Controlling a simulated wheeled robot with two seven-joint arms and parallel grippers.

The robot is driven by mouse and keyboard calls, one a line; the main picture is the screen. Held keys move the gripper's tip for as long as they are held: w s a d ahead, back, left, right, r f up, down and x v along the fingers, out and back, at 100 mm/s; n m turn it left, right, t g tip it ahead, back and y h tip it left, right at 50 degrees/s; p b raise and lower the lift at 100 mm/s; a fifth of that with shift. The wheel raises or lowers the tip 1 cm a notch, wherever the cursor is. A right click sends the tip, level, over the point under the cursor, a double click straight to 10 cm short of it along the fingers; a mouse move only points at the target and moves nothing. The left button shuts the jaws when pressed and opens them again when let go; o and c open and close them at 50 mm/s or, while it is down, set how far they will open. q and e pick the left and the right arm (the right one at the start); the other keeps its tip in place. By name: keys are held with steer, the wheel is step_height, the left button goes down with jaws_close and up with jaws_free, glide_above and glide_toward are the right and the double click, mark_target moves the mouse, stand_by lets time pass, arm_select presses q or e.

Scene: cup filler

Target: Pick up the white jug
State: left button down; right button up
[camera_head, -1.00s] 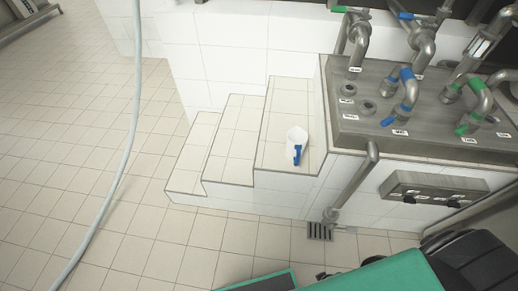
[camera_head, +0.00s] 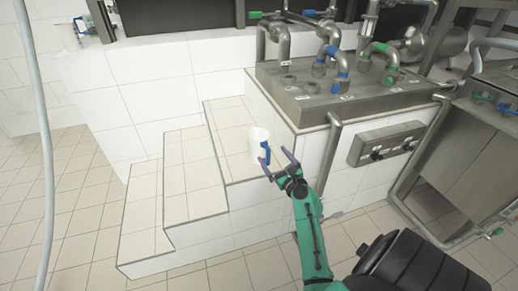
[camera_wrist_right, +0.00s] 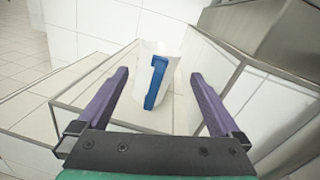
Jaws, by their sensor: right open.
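The white jug (camera_head: 258,141) stands upright on the top tiled step in the head view, with its blue handle (camera_head: 265,154) facing my right arm. My right gripper (camera_head: 276,163) is open just in front of the handle. In the right wrist view the jug (camera_wrist_right: 170,70) stands ahead, its blue handle (camera_wrist_right: 156,82) between the lines of the two purple fingers of the right gripper (camera_wrist_right: 158,88). The fingers appear apart from the jug, with nothing held. My left gripper is in neither view.
Tiled steps (camera_head: 190,170) descend to the left of the jug. A steel counter (camera_head: 330,100) with pipes and blue and green valve handles stands behind and right. A steel pipe (camera_head: 328,155) runs down the block's front edge. Open tiled floor lies at the left.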

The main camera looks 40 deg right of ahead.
mark_target(266, 145)
steer(key=x, duration=0.3)
steer(key=b+x, duration=0.1)
steer(key=x, duration=0.3)
steer(key=shift+w+d+f, duration=0.1)
steer(key=shift+f, duration=0.15)
steer(key=shift+r, duration=0.1)
steer(key=shift+c, duration=0.6)
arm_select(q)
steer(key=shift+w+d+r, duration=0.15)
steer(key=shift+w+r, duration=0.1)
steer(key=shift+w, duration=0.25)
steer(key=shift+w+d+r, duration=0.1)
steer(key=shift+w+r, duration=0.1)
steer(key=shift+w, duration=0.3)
arm_select(e)
jaws_close()
